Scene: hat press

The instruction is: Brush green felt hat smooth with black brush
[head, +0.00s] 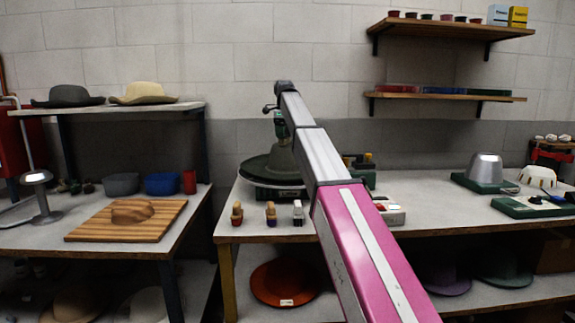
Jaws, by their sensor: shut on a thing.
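The green felt hat (262,168) sits on a round dark stand on the middle table, its brim spread wide and its right side partly behind my arm. My arm reaches from the lower right up to a point above the hat. My gripper (279,121) is small and far off, pointing down just above the crown; whether anything touches the hat I cannot tell. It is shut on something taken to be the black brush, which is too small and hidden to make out.
A wooden board (88,222) with a brown form lies on the left table. A metal dome (485,168) stands at right. Wall shelves (450,30) hang at upper right. A gap separates the tables.

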